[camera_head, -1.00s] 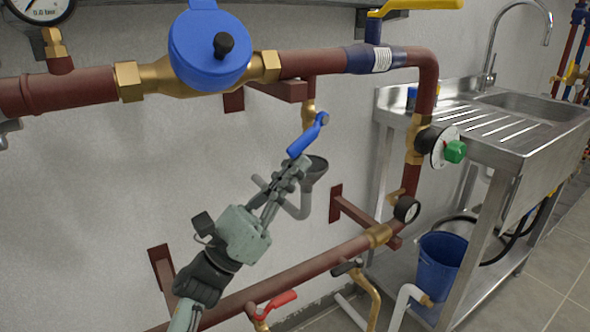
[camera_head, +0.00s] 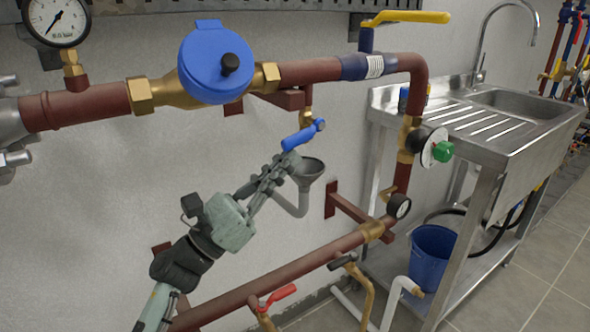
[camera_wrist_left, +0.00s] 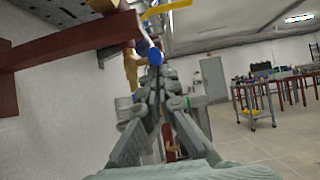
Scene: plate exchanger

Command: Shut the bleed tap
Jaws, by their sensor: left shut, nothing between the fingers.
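The bleed tap has a brass body (camera_head: 306,118) under the upper red-brown pipe and a blue lever (camera_head: 300,137). The lever slants down to the left from its pivot. My left gripper (camera_head: 289,161) is shut and empty, its fingertips just below the lever's lower left end; whether they touch it I cannot tell. In the left wrist view the blue lever (camera_wrist_left: 155,56) shows end-on just beyond the closed fingertips (camera_wrist_left: 154,82). A grey funnel (camera_head: 310,169) with a drain pipe sits below the tap, close to the right of the fingers. My right gripper is not in view.
A blue-capped meter (camera_head: 215,65) and a yellow-handled valve (camera_head: 405,18) are on the upper pipe. A red lever (camera_head: 281,294) is on a tap below the lower pipe. A steel sink bench (camera_head: 480,140) and a blue bucket (camera_head: 431,257) stand at the right.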

